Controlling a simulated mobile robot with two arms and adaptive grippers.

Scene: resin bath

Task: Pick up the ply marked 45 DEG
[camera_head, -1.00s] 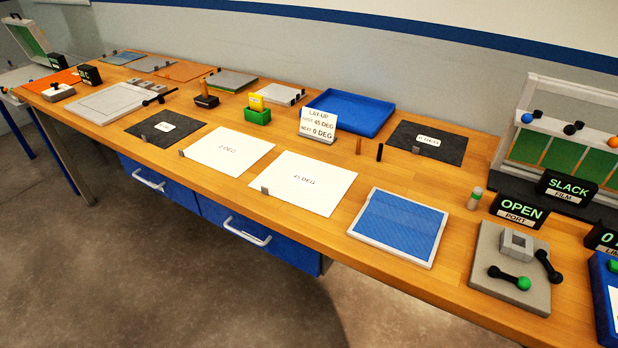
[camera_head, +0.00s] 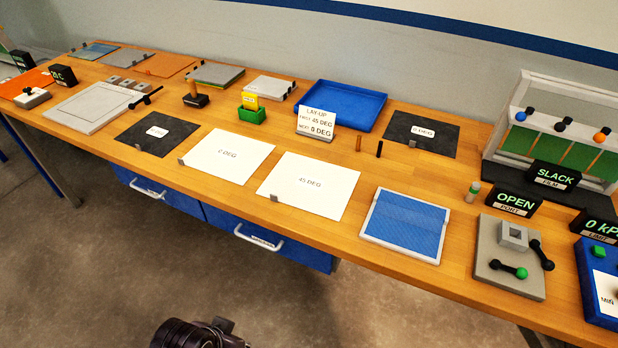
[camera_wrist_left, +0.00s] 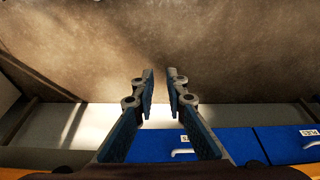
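The ply marked 45 DEG (camera_head: 322,200) is a white sheet lying flat near the front of the wooden bench, with a small grey tab at its front left corner. A similar white sheet marked 0 DEG (camera_head: 228,172) lies to its left. In the left wrist view my left gripper (camera_wrist_left: 160,74) has its two fingers apart with nothing between them. It is over the floor in front of the drawers, away from the ply. A dark part of my arm (camera_head: 195,335) shows at the bottom of the head view. My right gripper is not in view.
Right of the ply lies a framed blue mesh panel (camera_head: 405,226). Behind stand a lay-up sign (camera_head: 316,122) reading first 45 DEG, a blue tray (camera_head: 340,105) and two short pegs. Dark sheets (camera_head: 160,138) lie on both sides. Blue drawers (camera_head: 225,222) with handles are below the bench edge.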

